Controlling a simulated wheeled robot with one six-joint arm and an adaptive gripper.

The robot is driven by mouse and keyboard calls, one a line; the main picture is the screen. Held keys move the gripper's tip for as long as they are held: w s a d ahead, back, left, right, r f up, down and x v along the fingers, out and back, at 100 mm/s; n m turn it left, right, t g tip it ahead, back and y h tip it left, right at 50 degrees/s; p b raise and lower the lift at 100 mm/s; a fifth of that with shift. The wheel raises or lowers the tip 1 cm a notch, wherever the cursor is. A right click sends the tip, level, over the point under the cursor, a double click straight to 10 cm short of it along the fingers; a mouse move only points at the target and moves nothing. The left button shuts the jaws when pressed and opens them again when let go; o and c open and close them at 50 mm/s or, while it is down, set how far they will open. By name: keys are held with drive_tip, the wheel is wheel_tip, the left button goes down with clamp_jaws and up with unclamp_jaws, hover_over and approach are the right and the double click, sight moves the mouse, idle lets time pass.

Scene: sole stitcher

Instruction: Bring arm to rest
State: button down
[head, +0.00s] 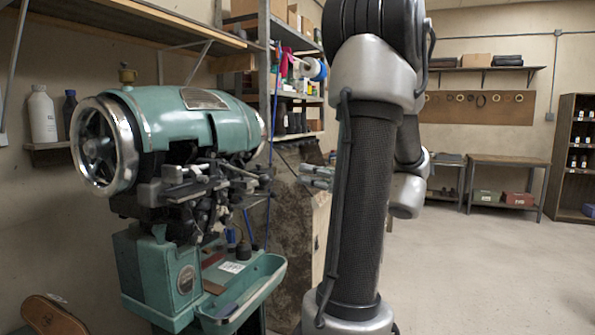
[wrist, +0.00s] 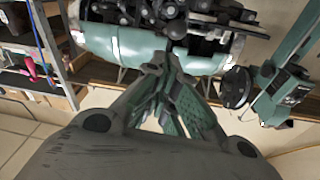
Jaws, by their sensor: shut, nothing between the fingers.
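My arm rises close in front of the camera in the head view. My gripper (head: 318,177) shows at the left of the arm, partly hidden behind it, and points left toward the sole stitcher (head: 185,125). In the wrist view my gripper (wrist: 172,62) has its fingers together, with nothing between them. The stitcher is a green machine with a steel handwheel (head: 104,147) and a green tray (head: 240,298) below. In the wrist view the stitcher (wrist: 120,43) lies beyond the fingertips; I cannot tell the exact gap.
A metal shelf (head: 300,130) with spools and bottles stands behind the stitcher. A wall shelf (head: 190,35) hangs above it. A workbench (head: 510,162) and a dark shoe rack (head: 574,160) stand at the back right. The floor (head: 480,270) to the right is clear.

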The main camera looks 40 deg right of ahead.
idle(0.7)
drive_tip(key=s+a+f+m+g+h, duration=0.1)
drive_tip(key=s+a+f+m+g, duration=0.5)
drive_tip(key=f, duration=0.3)
drive_tip(key=s+a+f+m+g+h, duration=0.1)
drive_tip(key=s+a+f+m+g, duration=0.2)
drive_tip(key=s+f+m+g, duration=0.45)
drive_tip(key=w+a+r+n+h, duration=0.2)
drive_tip(key=a+r+n+h, duration=0.2)
drive_tip(key=n, duration=0.7)
drive_tip(key=a+r, duration=0.2)
drive_tip(key=a, duration=0.2)
drive_tip(key=shift+n+g, duration=0.25)
